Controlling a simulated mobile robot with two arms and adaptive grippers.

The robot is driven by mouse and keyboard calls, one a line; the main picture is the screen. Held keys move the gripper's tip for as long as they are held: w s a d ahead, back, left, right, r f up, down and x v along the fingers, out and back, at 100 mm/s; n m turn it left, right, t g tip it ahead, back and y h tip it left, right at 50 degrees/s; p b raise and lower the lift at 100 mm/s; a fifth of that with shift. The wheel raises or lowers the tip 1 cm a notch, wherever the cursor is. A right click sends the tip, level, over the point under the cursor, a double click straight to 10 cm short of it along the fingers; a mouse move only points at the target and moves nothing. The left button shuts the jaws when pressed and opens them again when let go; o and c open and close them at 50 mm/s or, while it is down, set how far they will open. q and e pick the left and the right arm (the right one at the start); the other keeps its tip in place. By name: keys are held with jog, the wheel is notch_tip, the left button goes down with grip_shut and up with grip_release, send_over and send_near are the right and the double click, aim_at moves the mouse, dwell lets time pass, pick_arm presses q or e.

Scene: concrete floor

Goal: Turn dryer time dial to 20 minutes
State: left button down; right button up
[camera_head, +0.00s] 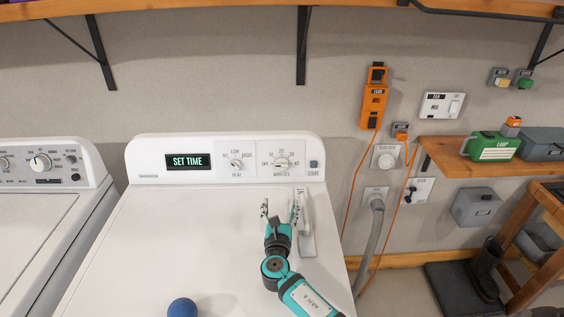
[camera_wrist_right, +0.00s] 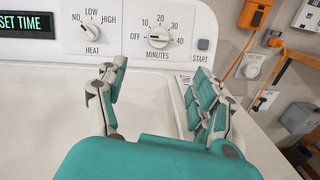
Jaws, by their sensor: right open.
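The white dryer (camera_head: 150,200) has a back panel with a display (camera_head: 188,161) reading SET TIME. The MINUTES time dial (camera_head: 281,162) is a round white knob marked OFF, 10, 20, 30 and 40. It also shows in the right wrist view (camera_wrist_right: 159,38), its grip bar roughly level; I cannot tell for sure which mark it points to. My right gripper (camera_head: 280,207) is open and empty over the dryer top, in front of and below the dial, not touching it. In the right wrist view its fingers (camera_wrist_right: 160,80) spread with the dial beyond them. My left gripper is out of view.
The HEAT dial (camera_head: 236,163) is left of the time dial, the START button (camera_head: 314,164) right of it. A washer (camera_head: 45,205) stands at the left. A blue ball (camera_head: 182,308) shows at the bottom edge. The dryer top left of my gripper is clear.

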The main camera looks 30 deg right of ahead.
jog(key=shift+w, duration=0.4)
jog(key=shift+w+d, duration=0.2)
jog(key=shift+w, duration=0.1)
send_near(281, 167)
jog(key=b+x, duration=0.1)
jog(key=x, duration=0.2)
jog(key=b+x, duration=0.2)
jog(key=x, duration=0.1)
jog(key=shift+w+d+f, duration=0.2)
jog(key=shift+w+f, duration=0.05)
jog(key=shift+w, duration=0.1)
jog(key=shift+w+d+b, duration=0.3)
jog(key=shift+w, duration=0.3)
jog(key=shift+w+d, duration=0.1)
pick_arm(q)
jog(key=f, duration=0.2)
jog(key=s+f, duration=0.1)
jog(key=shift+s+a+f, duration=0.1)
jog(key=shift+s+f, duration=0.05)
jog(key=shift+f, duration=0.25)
pick_arm(e)
jog(key=shift+r, duration=0.2)
